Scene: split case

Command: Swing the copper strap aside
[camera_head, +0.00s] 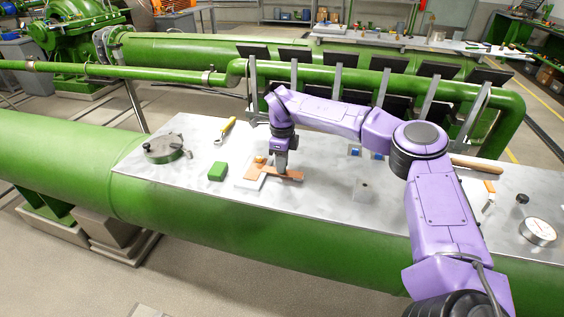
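The copper strap (290,178) is a flat orange-brown bar on the metal work plate, its left part lying by a small white block (251,178). My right gripper (281,170) points straight down at the strap, with its tips at or just above the bar. The fingers are small and dark here, and I cannot tell whether they are open or shut or touching the strap. A small copper-coloured piece (260,160) shows just left of the fingers. My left gripper is not in view.
The metal plate (325,200) rests on a big green pipe. Green pipes with upright brackets run behind.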

